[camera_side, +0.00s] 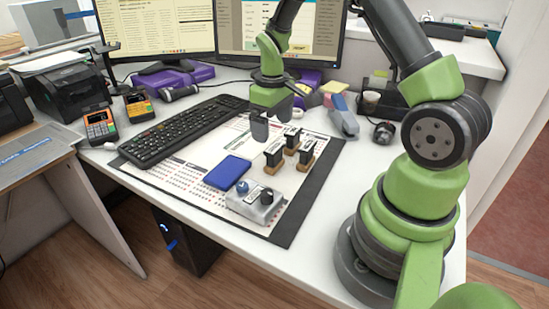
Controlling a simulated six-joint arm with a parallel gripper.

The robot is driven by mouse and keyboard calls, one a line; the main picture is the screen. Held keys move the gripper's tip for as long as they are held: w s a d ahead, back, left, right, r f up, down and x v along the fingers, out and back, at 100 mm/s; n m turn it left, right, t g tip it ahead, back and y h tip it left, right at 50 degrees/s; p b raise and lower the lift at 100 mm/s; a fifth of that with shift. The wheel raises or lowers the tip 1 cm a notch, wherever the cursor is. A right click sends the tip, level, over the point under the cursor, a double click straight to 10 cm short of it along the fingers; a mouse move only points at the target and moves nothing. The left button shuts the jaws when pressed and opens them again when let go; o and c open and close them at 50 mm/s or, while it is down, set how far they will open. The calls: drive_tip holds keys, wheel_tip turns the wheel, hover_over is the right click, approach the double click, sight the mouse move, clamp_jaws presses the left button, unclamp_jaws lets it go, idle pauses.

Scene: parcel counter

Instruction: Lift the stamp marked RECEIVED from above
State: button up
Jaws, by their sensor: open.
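Several small stamps with dark tops, pale labels and wooden bases stand close together on the desk mat (293,213). One stamp (273,158) is at the front left, one (306,155) at the front right and one (291,140) behind them. The label words are too small to read, so I cannot tell which is marked RECEIVED. My gripper (259,128) hangs over the mat, behind and to the left of the stamps in the picture. It is open, and its fingers look apart from every stamp; its exact height is unclear.
A black keyboard (180,132) is to the left. A grey-blue stapler-like tool (343,118) and a dark mouse (383,132) are to the right. Monitors (280,28) stand behind.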

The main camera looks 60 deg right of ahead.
sight(275, 147)
drive_tip(key=f, duration=0.8)
drive_tip(key=shift+s+d+f, duration=0.1)
drive_tip(key=shift+s+f, duration=0.1)
drive_tip(key=shift+f, duration=0.1)
drive_tip(key=c, duration=1)
